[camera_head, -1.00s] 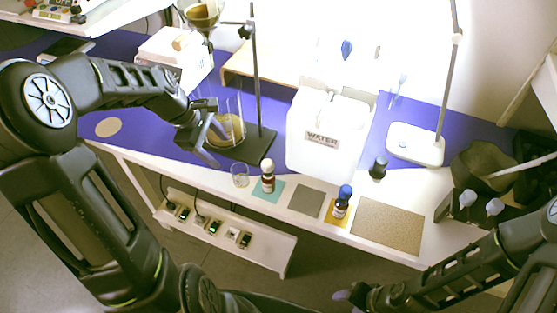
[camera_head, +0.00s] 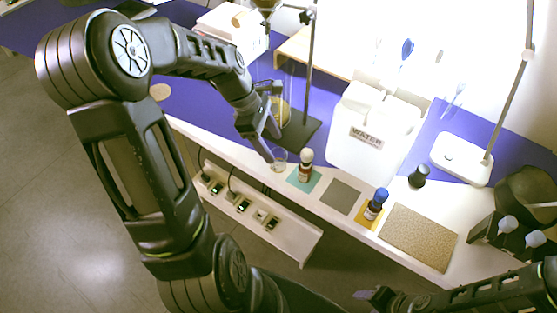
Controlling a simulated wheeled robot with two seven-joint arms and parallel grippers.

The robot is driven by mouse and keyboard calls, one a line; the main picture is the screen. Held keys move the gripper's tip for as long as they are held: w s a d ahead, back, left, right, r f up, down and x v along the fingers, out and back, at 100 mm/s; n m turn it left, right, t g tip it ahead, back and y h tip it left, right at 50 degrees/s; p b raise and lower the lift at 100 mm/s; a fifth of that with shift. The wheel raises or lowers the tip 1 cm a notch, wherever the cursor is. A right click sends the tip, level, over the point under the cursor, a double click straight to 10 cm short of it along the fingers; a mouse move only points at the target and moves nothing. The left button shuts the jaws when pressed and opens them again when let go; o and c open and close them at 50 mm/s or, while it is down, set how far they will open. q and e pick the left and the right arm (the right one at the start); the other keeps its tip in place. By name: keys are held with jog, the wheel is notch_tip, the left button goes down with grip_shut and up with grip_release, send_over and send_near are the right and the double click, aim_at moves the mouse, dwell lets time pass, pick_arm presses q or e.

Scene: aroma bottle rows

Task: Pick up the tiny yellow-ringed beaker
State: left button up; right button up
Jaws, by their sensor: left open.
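A tiny clear glass beaker (camera_head: 280,160) stands near the bench's front edge, left of a brown bottle with a pale cap (camera_head: 306,166). A yellow ring on it is too small to make out. My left gripper (camera_head: 272,146) is open and empty, tilted downward just left of and above the beaker. One fingertip lies close to its rim; I cannot tell whether they touch. My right gripper (camera_head: 372,297) is low at the bottom of the view, away from the beaker, and its jaws are unclear.
A taller glass vessel and a dark stand base (camera_head: 300,132) are behind the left gripper. A white WATER container (camera_head: 365,150) stands right of them. A blue-capped bottle (camera_head: 375,204) and a black-capped bottle (camera_head: 418,177) stand farther right. Grey (camera_head: 341,195) and tan (camera_head: 418,237) mats lie bare.

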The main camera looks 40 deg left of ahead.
aim_at(278, 155)
pick_arm(q)
jog(key=shift+x, duration=2.65)
jog(key=shift+d, duration=0.1)
jog(key=shift+c, duration=0.5)
grip_shut()
jog(key=shift+r, duration=0.1)
notch_tip(278, 155, up, 10)
